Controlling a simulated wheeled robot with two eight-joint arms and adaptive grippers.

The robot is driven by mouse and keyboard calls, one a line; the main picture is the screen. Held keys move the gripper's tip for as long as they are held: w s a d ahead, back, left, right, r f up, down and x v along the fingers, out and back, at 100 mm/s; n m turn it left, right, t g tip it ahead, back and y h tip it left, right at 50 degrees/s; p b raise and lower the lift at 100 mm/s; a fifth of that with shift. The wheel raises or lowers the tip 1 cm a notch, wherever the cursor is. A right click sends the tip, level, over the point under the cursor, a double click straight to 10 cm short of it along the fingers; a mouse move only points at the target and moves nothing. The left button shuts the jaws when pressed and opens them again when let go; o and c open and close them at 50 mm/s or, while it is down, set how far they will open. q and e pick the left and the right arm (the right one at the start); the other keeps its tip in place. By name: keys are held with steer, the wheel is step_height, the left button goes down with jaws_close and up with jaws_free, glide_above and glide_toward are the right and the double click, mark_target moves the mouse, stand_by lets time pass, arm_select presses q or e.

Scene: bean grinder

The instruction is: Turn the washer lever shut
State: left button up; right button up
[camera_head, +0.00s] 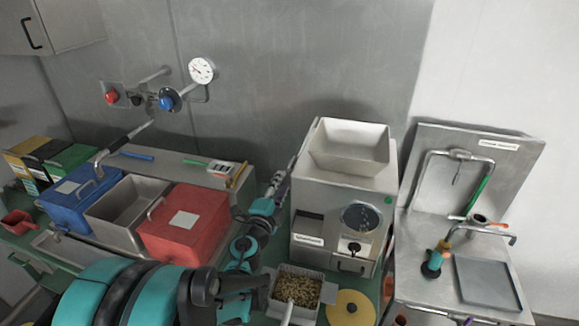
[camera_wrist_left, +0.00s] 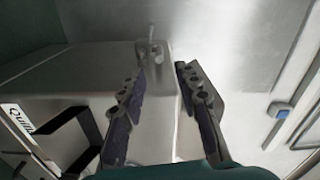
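The steel wash station (camera_head: 415,255) stands at the right in the head view, with a bent pipe on its back panel. I cannot tell which is the washer lever. My left gripper (camera_head: 283,180) is at the left side of the steel grinder (camera_head: 340,190), apart from the wash station. In the left wrist view its fingers (camera_wrist_left: 160,75) are spread with nothing between them, in front of a steel box with a small metal knob (camera_wrist_left: 151,47). My right gripper is not seen.
A bin of beans (camera_head: 300,290) and a yellow round lid (camera_head: 350,310) sit before the grinder. Blue (camera_head: 80,195) and red (camera_head: 185,225) containers stand on the left. A teal and orange object (camera_head: 434,262) stands on the wash station beside a grey tray (camera_head: 487,282).

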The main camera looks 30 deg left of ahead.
mark_target(288, 171)
arm_select(q)
steer(key=b+x, duration=0.1)
steer(key=x, duration=0.8)
steer(key=shift+w+f, duration=0.1)
jaws_close()
